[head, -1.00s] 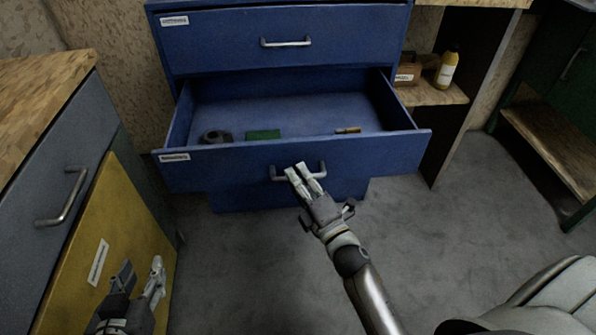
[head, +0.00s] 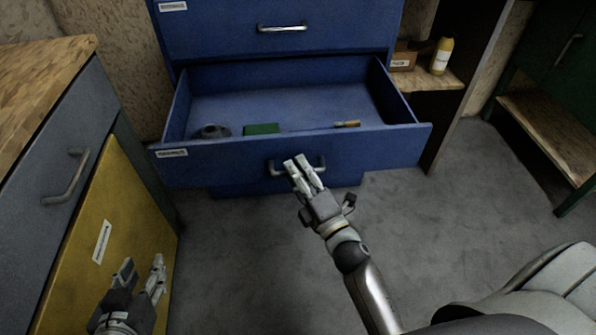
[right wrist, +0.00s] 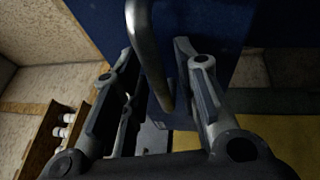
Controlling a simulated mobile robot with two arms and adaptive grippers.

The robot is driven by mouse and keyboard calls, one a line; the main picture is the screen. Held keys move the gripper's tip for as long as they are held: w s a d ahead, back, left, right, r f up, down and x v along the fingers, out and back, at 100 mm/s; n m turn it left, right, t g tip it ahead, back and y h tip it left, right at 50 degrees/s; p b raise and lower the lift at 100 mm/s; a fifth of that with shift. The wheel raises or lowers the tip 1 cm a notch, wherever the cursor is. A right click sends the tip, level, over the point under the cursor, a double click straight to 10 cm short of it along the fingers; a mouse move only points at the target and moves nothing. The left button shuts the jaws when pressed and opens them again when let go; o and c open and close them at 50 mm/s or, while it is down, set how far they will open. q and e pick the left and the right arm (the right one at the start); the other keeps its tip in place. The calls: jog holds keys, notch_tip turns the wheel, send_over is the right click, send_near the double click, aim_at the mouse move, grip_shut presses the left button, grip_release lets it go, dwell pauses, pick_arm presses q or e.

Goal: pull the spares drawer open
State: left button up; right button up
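A blue drawer (head: 215,158) stands pulled well out of a blue cabinet. A small label (head: 172,153) on its front is too blurred to read. Its metal handle (head: 277,168) is in the middle of the front. My right gripper (head: 297,160) is at this handle. In the right wrist view the handle bar (right wrist: 146,45) runs between the fingers (right wrist: 160,62), which are apart with visible gaps beside the bar. My left gripper (head: 142,264) is open and empty at the lower left, in front of a yellow panel.
A shut upper drawer (head: 225,30) is above. A grey cabinet with a yellow door (head: 120,205) stands left. A bottle (head: 441,58) is on a side shelf. Grey floor (head: 420,240) is clear.

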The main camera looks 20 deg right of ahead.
jog(key=shift+s, duration=0.1)
jog(key=v, duration=1.2)
dwell(0.4)
